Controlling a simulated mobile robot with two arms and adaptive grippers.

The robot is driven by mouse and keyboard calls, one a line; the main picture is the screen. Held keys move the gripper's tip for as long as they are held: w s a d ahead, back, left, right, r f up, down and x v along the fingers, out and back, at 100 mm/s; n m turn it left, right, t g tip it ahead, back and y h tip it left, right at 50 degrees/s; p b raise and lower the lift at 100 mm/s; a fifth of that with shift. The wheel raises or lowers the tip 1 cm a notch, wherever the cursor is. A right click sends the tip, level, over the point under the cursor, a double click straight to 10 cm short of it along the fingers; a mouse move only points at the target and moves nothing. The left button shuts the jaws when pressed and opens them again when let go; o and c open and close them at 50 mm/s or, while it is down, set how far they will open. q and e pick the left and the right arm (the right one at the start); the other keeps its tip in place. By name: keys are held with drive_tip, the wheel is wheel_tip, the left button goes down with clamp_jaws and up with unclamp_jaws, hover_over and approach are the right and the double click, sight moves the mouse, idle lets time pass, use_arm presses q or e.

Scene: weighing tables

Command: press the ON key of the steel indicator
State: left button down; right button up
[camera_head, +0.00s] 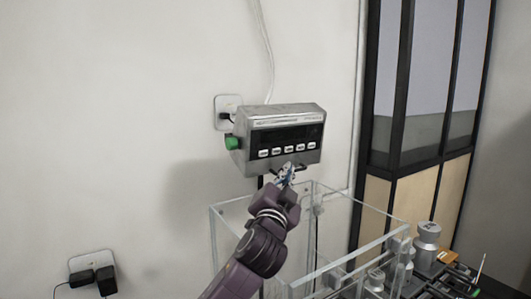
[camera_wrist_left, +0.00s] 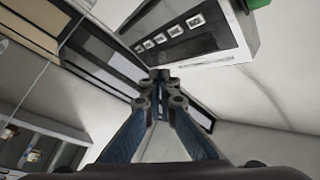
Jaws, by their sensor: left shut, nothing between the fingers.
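The steel indicator (camera_head: 285,114) is mounted on the wall in the middle of the head view. Its front has a dark display (camera_head: 285,136) and below it a row of several small white keys (camera_head: 288,149). The key labels are too small to read, so I cannot tell which is ON. The indicator also shows upside-angled at the top of the left wrist view (camera_wrist_left: 205,50). My left gripper (camera_head: 287,169) is shut and empty, its tips just below the key row; contact cannot be made out. In the left wrist view the fingertips (camera_wrist_left: 160,76) meet below the keys. My right gripper is out of view.
A green knob (camera_head: 232,143) sticks out of the indicator's left side. A clear glass box (camera_head: 228,240) stands below, close to my left arm. Metal weights (camera_head: 427,236) stand at the right. Wall sockets (camera_head: 228,102) and black plugs (camera_head: 105,280) are at left.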

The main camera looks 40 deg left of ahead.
sight(263, 153)
use_arm(q)
drive_tip(key=w+a, duration=0.1)
drive_tip(key=a, duration=0.1)
drive_tip(key=w+a, duration=0.1)
drive_tip(key=a, duration=0.2)
drive_tip(key=w+a+r, duration=0.1)
drive_tip(key=a, duration=0.2)
drive_tip(key=shift+w+a+p, duration=0.1)
drive_tip(key=shift+w+p, duration=0.15)
drive_tip(key=shift+p, duration=0.15)
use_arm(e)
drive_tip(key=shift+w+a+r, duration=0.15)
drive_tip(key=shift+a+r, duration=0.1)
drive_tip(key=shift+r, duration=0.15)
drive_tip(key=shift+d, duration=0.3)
use_arm(q)
drive_tip(key=shift+a, duration=0.15)
idle(0.5)
drive_tip(key=shift+w+a+r, duration=0.1)
drive_tip(key=shift+w+a, duration=0.05)
drive_tip(key=shift+a, duration=0.1)
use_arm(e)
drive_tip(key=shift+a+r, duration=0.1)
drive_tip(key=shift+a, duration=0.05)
